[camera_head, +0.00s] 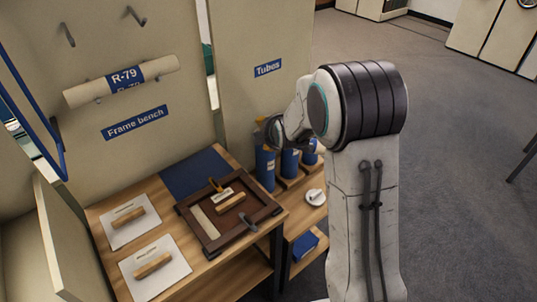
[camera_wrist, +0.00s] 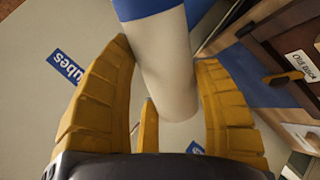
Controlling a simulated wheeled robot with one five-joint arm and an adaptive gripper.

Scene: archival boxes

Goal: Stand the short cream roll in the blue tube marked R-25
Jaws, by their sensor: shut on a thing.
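In the wrist view my gripper (camera_wrist: 163,72) has its yellow fingers closed around a cream roll (camera_wrist: 165,50) with a blue band at the top of the picture. In the head view my gripper (camera_head: 273,132) is over the blue tubes, with the roll mostly hidden. Three blue tubes stand at the right end of the bench: a left one (camera_head: 265,170), a middle one (camera_head: 290,163) and a right one (camera_head: 310,153) partly behind my arm. Their markings are too small to read. I cannot tell whether the roll's end is inside a tube.
A roll marked R-79 (camera_head: 122,80) rests on wall hooks above the Frame bench sign (camera_head: 135,122). The bench holds a brown frame (camera_head: 262,213), white sheets (camera_head: 130,226) with wooden blocks, and a blue mat (camera_head: 195,172). A small white dish (camera_head: 315,197) sits by the tubes.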

